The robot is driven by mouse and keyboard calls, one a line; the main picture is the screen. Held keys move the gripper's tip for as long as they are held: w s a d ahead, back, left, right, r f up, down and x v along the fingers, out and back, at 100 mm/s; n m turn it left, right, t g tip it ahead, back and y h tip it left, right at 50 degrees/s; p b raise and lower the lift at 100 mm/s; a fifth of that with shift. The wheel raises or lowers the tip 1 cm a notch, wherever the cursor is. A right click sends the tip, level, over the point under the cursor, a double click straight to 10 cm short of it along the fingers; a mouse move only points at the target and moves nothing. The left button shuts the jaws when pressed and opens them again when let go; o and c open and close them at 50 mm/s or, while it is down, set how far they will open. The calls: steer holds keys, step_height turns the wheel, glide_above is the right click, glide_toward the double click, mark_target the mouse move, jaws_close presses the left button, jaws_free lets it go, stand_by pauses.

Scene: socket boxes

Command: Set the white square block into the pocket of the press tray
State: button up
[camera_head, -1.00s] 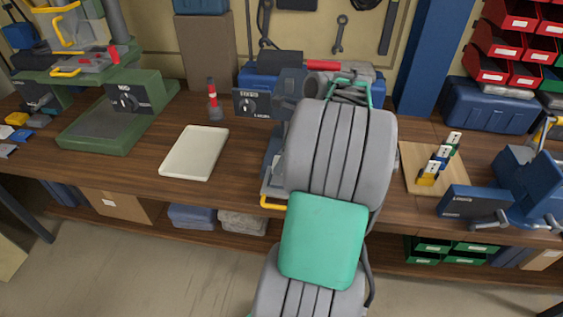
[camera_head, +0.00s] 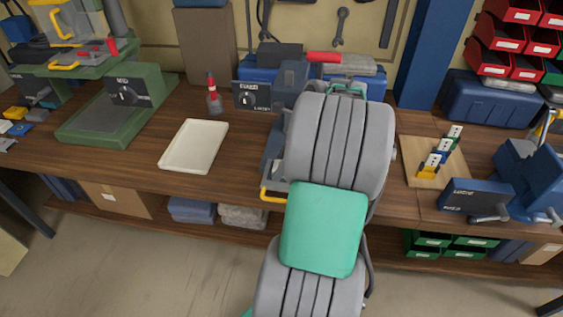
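My gripper is hidden behind my own grey and green arm, which fills the middle of the view. Behind the arm stands a blue-grey bench machine with a dial panel (camera_head: 251,96) and a red-gripped lever (camera_head: 323,57). A yellow handle (camera_head: 273,196) sticks out at its front, at the bench edge. It may belong to the press tray, but the arm covers most of that area and no pocket can be made out. I cannot pick out the white square block. A shallow cream tray (camera_head: 194,146) lies empty on the bench, left of the machine.
A green machine (camera_head: 110,115) stands at the left. A red-capped bottle (camera_head: 214,96) stands behind the cream tray. At right are a wooden board (camera_head: 450,165) with yellow, blue and green pieces and a blue vise (camera_head: 520,180). Bare bench lies around the cream tray.

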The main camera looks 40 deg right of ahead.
steer(key=p+v, duration=0.2)
steer(key=v, duration=0.5)
steer(key=shift+r, duration=0.35)
steer(key=shift+s+d, duration=0.15)
